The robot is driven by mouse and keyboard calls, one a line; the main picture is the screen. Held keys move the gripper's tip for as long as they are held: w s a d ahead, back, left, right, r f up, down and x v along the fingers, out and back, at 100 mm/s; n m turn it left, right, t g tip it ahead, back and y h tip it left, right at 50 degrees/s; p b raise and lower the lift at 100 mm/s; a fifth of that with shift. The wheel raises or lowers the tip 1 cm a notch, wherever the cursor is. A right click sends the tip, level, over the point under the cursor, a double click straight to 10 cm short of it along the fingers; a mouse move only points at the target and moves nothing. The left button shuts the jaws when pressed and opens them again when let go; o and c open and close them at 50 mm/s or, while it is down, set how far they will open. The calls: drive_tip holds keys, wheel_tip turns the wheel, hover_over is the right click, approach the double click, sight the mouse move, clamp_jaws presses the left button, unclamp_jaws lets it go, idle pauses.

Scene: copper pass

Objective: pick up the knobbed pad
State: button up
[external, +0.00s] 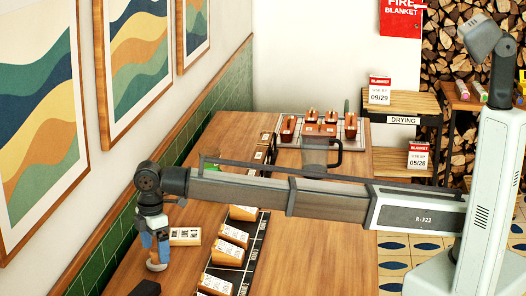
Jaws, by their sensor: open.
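My gripper (155,242) hangs down at the left end of my outstretched arm, low over the wooden table, with its jaws open. A small piece with a pale rounded base (157,266) and a narrow upright part shows directly below the fingers; it looks like the knobbed pad. The fingers cover its upper part. I cannot tell whether they stand around it or just above it. A dark object (146,288) lies just in front of it, cut off by the bottom edge of the picture.
The wooden table (300,260) has a black labelled strip (252,262) with several copper-brown containers right of my gripper. A white label block (185,236) stands close behind the gripper. A tray with copper pots (312,130) is at the far end. A green tiled wall (110,255) borders the left.

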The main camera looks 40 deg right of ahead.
drive_tip(key=shift+f, duration=1.35)
drive_tip(key=shift+c, duration=0.5)
drive_tip(key=c, duration=1.1)
